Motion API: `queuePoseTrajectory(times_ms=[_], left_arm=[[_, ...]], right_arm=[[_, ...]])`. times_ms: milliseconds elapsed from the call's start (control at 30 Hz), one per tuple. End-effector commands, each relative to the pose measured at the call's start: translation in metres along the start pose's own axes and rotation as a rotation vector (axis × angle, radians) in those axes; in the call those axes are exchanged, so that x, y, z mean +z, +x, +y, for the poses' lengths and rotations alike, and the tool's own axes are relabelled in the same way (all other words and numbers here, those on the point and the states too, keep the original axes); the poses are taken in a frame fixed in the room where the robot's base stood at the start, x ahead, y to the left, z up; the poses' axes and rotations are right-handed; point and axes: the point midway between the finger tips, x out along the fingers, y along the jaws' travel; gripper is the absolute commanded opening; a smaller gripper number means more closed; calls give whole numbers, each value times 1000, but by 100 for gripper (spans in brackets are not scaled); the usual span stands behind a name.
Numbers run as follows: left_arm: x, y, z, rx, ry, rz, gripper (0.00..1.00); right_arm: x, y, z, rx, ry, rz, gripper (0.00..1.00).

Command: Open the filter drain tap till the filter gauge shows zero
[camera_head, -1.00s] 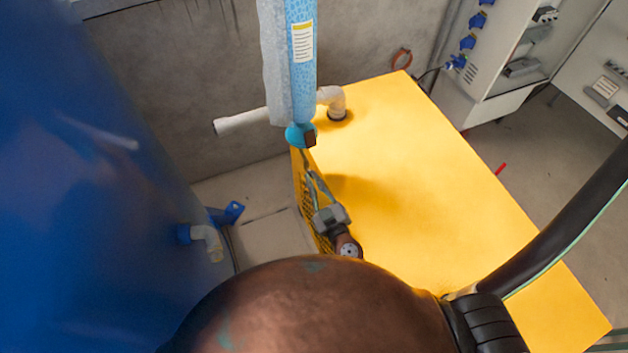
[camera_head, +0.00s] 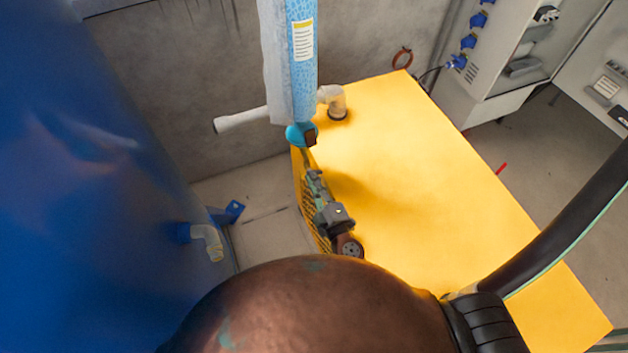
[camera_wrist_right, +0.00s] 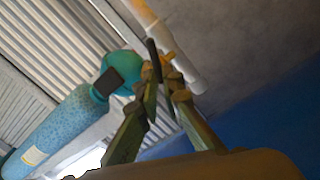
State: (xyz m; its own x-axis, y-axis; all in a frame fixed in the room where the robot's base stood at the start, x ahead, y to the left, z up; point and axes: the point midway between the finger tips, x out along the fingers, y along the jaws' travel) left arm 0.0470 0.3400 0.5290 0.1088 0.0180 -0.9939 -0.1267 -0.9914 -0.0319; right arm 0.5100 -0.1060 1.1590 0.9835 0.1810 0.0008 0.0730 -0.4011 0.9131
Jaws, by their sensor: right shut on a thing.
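The filter (camera_head: 302,75) is a tall light-blue cylinder with a yellow-and-white label and a teal bottom end. In the right wrist view the filter (camera_wrist_right: 62,122) runs in from the lower left. A small dark block (camera_head: 310,138) sits at its bottom end; no gauge face or needle can be read. My right gripper (camera_head: 306,156) is just below the filter's bottom. In the right wrist view its fingers (camera_wrist_right: 163,80) are closed around a slim dark lever (camera_wrist_right: 153,60), apparently the drain tap's handle, beside a small orange part (camera_wrist_right: 168,62). My left gripper is not in view.
A yellow box (camera_head: 410,170) with a mesh side stands right of and below the filter. A white pipe (camera_head: 240,121) runs behind the filter. A big blue tank (camera_head: 80,190) fills the left. An open cabinet (camera_head: 500,75) stands at the back right.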

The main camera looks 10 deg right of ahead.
Motion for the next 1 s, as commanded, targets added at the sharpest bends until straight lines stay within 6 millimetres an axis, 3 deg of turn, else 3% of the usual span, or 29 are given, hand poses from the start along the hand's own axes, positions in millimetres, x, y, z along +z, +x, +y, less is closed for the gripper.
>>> queuePoseTrajectory(times_ms=[500, 1000], left_arm=[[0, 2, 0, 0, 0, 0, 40], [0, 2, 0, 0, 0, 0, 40]], right_arm=[[0, 0, 0, 1, -360, 1, 0], [0, 0, 1, 3, -437, -1, 0]])
